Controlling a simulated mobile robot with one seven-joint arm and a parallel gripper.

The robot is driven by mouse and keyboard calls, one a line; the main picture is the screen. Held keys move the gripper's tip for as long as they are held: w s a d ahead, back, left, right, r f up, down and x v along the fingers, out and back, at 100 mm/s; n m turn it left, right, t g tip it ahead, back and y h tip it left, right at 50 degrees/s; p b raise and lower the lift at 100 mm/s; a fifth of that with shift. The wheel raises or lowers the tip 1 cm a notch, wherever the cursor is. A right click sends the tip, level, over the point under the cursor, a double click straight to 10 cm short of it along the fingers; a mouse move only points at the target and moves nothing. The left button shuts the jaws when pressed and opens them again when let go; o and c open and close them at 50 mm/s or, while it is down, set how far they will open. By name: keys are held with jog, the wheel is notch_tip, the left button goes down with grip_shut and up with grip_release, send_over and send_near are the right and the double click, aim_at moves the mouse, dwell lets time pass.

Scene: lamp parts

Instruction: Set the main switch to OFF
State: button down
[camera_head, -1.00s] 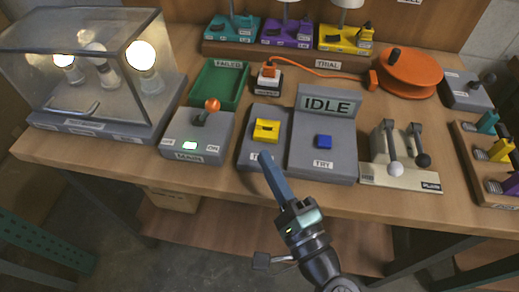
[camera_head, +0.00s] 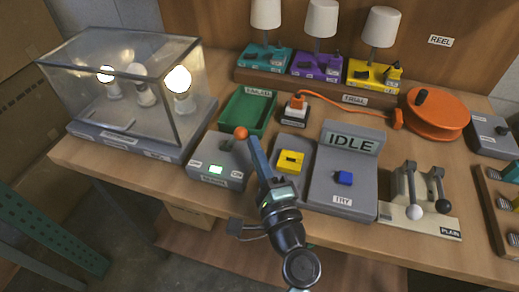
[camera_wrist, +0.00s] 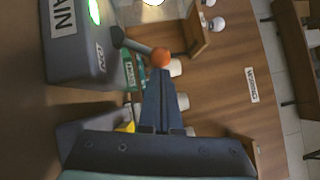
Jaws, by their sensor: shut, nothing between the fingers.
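The main switch is a grey box labelled MAIN (camera_head: 207,178) with a lit green lamp (camera_head: 215,170). Its lever ends in an orange ball (camera_head: 240,132) and leans to the right, toward the ON side. In the wrist view the box (camera_wrist: 72,55), its ON label (camera_wrist: 101,57) and the orange ball (camera_wrist: 160,57) show. My gripper (camera_head: 250,140) is shut and empty, its tips just right of the ball in the head view. In the wrist view the fingertips (camera_wrist: 158,75) are right at the ball; I cannot tell whether they touch it.
A glass case with lit bulbs (camera_head: 130,85) stands left of the switch. A green tray (camera_head: 247,110) lies behind it. A box with a yellow switch (camera_head: 290,162) and the IDLE panel (camera_head: 350,142) stand to the right. Two levers on a PLAIN base (camera_head: 420,215) are farther right.

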jog(key=shift+a+r+p, duration=0.1)
jog(key=shift+r+p, duration=0.25)
jog(key=shift+p, duration=0.3)
jog(key=shift+n+g, duration=0.3)
